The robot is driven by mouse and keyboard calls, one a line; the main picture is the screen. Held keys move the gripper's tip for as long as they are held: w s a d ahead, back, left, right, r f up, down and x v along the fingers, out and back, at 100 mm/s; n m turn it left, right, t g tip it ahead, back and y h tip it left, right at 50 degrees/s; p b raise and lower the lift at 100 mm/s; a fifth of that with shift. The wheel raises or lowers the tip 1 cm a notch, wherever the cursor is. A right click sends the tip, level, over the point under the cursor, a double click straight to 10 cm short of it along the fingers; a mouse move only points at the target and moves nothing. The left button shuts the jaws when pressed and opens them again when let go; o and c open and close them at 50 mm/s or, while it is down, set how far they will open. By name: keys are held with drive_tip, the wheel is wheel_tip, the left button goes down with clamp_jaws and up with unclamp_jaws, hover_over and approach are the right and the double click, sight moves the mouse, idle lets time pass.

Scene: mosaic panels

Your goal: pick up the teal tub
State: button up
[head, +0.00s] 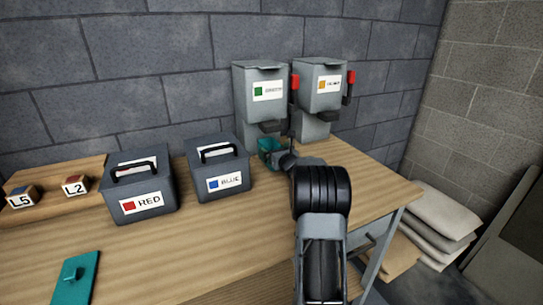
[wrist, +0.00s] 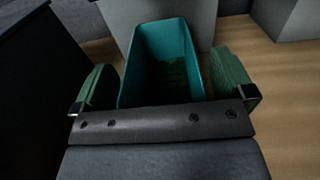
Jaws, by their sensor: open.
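The teal tub (wrist: 132,75) stands upright on the table between the two green fingers of my gripper (wrist: 167,82) in the wrist view. It is open at the top, and some green material (wrist: 170,76) shows inside. My gripper is open, with a finger on each side of the tub and small gaps visible. In the head view the tub (head: 266,148) is mostly hidden behind my arm, just below the green-labelled dispenser (head: 258,100).
A second dispenser (head: 320,95) with an orange label stands to the right. Grey BLUE (head: 220,168) and RED (head: 140,185) bins stand to the left, BLUE nearest the tub. A teal plate with a knob (head: 76,278) lies front left. The table's right edge is close to my arm.

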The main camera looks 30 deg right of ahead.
drive_tip(key=c, duration=1)
drive_tip(key=shift+c, duration=0.2)
drive_tip(key=shift+r, duration=0.1)
